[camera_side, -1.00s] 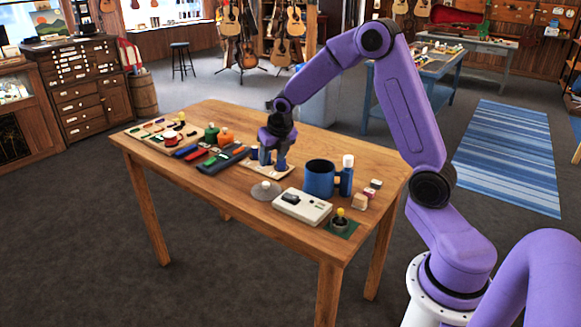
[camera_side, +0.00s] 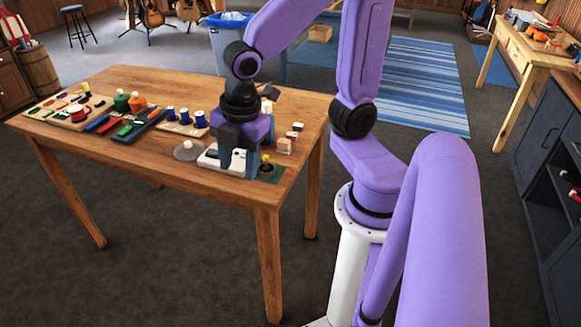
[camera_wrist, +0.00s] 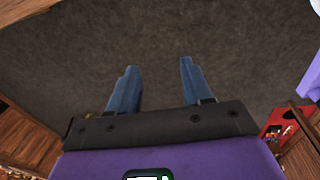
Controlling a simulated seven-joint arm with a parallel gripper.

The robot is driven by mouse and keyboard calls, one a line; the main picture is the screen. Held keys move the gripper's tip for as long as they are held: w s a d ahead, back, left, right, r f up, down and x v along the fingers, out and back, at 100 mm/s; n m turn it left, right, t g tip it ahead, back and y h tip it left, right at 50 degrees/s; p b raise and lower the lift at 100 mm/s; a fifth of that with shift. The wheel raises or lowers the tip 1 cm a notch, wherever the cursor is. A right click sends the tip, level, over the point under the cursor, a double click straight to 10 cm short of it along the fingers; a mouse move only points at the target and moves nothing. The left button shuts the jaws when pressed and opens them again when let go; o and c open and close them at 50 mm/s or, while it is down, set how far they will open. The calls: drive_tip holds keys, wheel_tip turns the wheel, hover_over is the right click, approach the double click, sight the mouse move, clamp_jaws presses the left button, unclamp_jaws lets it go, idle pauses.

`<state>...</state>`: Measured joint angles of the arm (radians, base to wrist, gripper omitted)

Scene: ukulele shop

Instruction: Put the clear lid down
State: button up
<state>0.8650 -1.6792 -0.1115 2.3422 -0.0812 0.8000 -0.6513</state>
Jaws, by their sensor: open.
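The clear lid (camera_side: 187,153), a translucent grey dome with a small pale knob, rests on the wooden table (camera_side: 150,165) near its front edge in the side view. My gripper (camera_side: 239,163) is to the right of the lid and apart from it, in front of or over the right part of a white device (camera_side: 208,158). I cannot tell whether it touches the device. The wrist view shows the two blue-grey fingers (camera_wrist: 157,85) spread wide with nothing between them.
A board with blue spools (camera_side: 184,123) stands behind the lid. A dark tray (camera_side: 138,126) and a wooden board (camera_side: 70,112) with coloured items lie to the left. A yellow-knobbed piece on a green square (camera_side: 267,171) and a small tan block (camera_side: 284,146) are to the right.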

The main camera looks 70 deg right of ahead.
drive_tip(key=s+d+m+g, duration=0.1)
drive_tip(key=s+m, duration=0.3)
drive_tip(key=s, duration=0.6)
drive_tip(key=shift+d+m, duration=0.25)
drive_tip(key=shift+m, duration=0.15)
